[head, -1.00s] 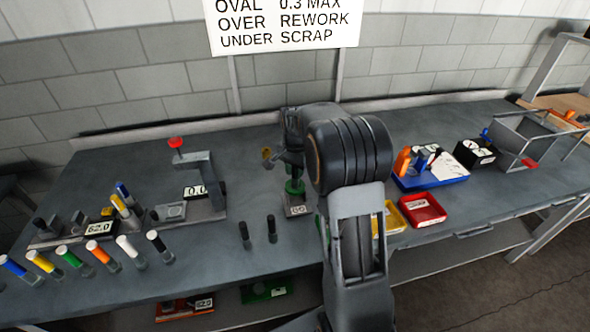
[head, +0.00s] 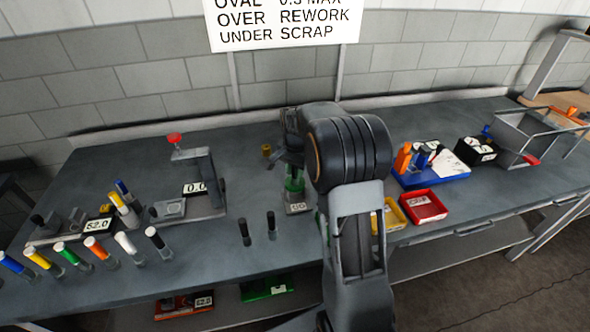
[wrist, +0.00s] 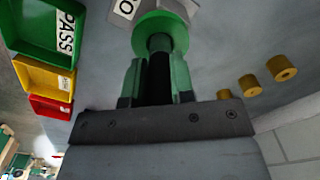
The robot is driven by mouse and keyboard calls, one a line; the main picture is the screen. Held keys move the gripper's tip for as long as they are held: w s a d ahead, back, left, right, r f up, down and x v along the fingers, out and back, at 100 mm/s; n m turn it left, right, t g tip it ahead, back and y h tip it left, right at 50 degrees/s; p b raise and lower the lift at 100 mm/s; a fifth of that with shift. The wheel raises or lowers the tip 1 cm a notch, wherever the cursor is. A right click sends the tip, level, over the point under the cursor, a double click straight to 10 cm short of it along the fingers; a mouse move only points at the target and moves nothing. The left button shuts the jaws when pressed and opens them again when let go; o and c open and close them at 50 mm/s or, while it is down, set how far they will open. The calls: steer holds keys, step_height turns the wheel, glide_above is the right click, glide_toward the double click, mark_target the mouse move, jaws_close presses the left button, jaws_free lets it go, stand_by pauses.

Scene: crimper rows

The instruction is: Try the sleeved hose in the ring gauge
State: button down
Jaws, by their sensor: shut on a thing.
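My gripper (wrist: 157,82) is shut on a dark hose (wrist: 159,75), held between its two green-looking fingers. The hose's far end meets the green ring gauge (wrist: 162,22) in the wrist view and lines up with its hole. How deep it sits in the ring, I cannot tell. In the head view my gripper (head: 292,160) is directly above the green ring gauge (head: 294,186), on a small grey base with a white label (head: 298,207). My arm hides part of this area, and the sleeve is hard to make out.
Yellow cylinders (wrist: 283,68) stand near the gauge. Green (wrist: 45,25), yellow (wrist: 40,76) and red (wrist: 50,107) trays lie beside it. Two dark hoses (head: 271,225) stand at the front. A measuring stand (head: 208,180) and several coloured hoses (head: 98,247) are at left.

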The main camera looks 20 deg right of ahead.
steer(key=shift+f+b, duration=0.5)
steer(key=shift+f, duration=0.25)
steer(key=shift+r, duration=0.1)
stand_by(1.1)
steer(key=shift+r+p, duration=3.45)
steer(key=shift+r, duration=1)
